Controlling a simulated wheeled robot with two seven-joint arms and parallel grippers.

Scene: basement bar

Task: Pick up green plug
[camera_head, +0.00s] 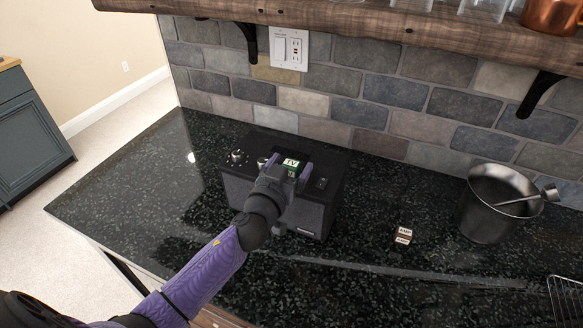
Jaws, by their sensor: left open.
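A small green plug with a white "TV" label (291,164) shows at the top of a black speaker box on the counter. My left gripper (288,169) reaches over the box from the lower left, its two purple fingers open on either side of the plug. Whether either finger touches the plug, I cannot tell. The lower part of the plug is hidden behind my gripper. My right gripper is not in view.
The black speaker box (240,187) with knobs stands near the tiled wall. A small plug with a light label (403,235) lies on the dark counter (130,190). A metal bucket (487,210) with a scoop stands right. A wooden shelf (400,22) overhangs the back. A wire rack (566,300) is at lower right.

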